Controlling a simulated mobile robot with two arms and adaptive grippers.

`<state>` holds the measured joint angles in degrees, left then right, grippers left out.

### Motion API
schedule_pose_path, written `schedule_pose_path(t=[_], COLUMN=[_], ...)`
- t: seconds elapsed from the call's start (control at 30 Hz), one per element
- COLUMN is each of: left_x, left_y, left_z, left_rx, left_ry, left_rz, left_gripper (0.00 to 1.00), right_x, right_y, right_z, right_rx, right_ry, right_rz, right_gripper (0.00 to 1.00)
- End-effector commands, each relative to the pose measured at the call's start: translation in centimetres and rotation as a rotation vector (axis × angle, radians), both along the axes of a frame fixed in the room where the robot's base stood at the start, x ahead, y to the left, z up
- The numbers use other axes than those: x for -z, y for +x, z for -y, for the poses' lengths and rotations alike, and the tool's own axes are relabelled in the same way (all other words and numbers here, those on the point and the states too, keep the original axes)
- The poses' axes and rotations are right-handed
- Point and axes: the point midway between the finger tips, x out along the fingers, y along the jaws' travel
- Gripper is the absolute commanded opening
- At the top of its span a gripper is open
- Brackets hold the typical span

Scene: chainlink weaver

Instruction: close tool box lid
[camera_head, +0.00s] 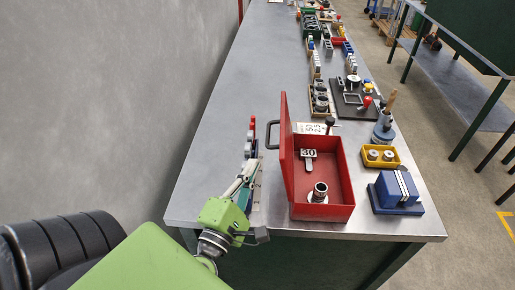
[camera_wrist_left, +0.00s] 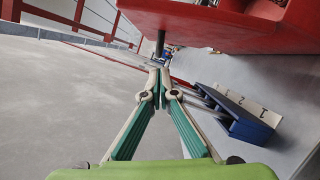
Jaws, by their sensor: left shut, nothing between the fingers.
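The red tool box (camera_head: 345,212) stands at the near end of the workbench. Its red lid (camera_head: 287,150) is open, standing nearly upright along the box's left side, with a dark handle (camera_head: 271,134) on its outer face. Inside lie a tag marked 30 (camera_head: 308,154) and a metal ring-shaped part (camera_head: 319,190). My left gripper (camera_head: 251,165) is shut and empty, left of the lid and apart from it in the head view. In the left wrist view its fingertips (camera_wrist_left: 160,76) meet below a large red surface (camera_wrist_left: 210,28), likely the lid. My right gripper is not in view.
A blue rack with numbered labels (camera_wrist_left: 240,115) is close to my left fingers. Several holders line the bench behind; its left strip (camera_head: 222,120) is clear.

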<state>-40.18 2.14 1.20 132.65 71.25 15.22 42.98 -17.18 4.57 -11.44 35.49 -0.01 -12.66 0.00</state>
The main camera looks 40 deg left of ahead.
Motion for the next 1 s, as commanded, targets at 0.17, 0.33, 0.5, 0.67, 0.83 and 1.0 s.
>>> schedule_pose_path(t=[0.17, 0.33, 0.5, 0.67, 0.83, 1.0], left_x=[-0.7, -0.6, -0.5, -0.5, -0.7, -1.2], left_y=[2.5, 3.6, 3.9, 3.9, 3.8, 3.9], left_z=[-0.6, -0.9, -1.0, -1.0, -0.9, -0.6], left_rx=[-0.001, -0.001, 0.0, 0.0, -0.001, -0.001], left_ry=[-0.001, 0.001, 0.001, 0.001, 0.006, 0.037], left_rz=[0.002, -0.001, 0.0, 0.0, -0.004, -0.024], left_gripper=[0.0, 0.0, 0.0, 0.0, 0.0, 0.0], right_x=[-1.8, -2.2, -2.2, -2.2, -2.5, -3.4], right_y=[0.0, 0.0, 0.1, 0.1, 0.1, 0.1], right_z=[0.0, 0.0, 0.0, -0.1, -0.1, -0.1], right_rx=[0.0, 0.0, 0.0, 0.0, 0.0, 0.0], right_ry=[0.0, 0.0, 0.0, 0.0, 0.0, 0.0], right_rz=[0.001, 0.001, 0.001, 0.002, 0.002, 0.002], right_gripper=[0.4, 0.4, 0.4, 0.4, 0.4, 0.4])
